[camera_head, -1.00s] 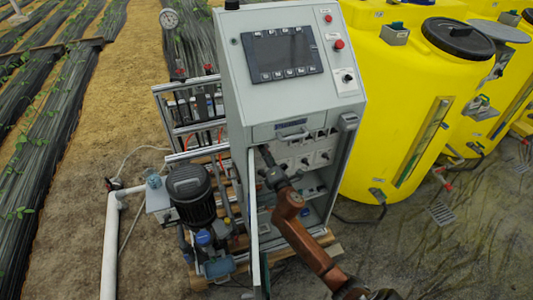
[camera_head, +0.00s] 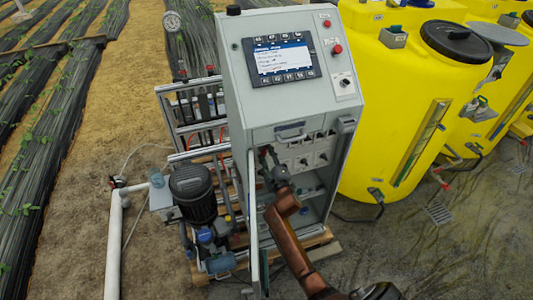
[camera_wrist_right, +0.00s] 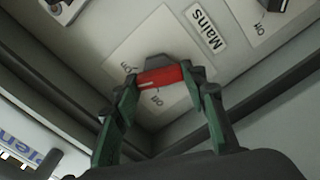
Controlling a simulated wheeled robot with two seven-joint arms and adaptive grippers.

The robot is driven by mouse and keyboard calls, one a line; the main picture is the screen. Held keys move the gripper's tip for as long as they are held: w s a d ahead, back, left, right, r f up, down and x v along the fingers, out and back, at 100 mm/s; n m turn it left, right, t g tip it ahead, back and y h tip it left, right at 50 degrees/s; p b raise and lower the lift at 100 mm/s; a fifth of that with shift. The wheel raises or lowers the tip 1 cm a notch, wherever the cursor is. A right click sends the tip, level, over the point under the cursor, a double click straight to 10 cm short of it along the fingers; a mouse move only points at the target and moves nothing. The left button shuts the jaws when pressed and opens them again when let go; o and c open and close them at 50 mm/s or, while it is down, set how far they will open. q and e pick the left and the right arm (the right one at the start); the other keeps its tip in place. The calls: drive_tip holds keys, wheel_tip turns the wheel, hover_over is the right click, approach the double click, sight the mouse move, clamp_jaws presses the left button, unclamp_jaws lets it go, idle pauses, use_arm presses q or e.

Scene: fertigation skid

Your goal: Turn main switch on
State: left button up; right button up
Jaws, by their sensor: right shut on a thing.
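The main switch (camera_wrist_right: 160,77) has a red handle on a pale plate, beside a "Mains" label (camera_wrist_right: 205,28) in the right wrist view. The plate carries "On" and "Off" marks. My right gripper (camera_wrist_right: 172,88) has its two green-sided fingers closed on the handle, one at each end. In the head view my right gripper (camera_head: 267,160) reaches into the open lower bay of the grey cabinet (camera_head: 262,105), and the switch is hidden there. The cabinet's display (camera_head: 283,58) is lit with white and blue. My left gripper is not in view.
The cabinet's open door (camera_head: 253,220) stands edge-on just left of my right arm. Other switches (camera_head: 305,161) sit to the right inside the bay. A motor pump (camera_head: 193,190) is to the left, and yellow tanks (camera_head: 400,110) stand to the right.

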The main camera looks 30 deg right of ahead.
drive_tip(key=shift+m+p, duration=0.8)
drive_tip(key=shift+m, duration=1)
drive_tip(key=o, duration=1.2)
drive_tip(key=shift+c, duration=0.2)
drive_tip(key=v, duration=1.2)
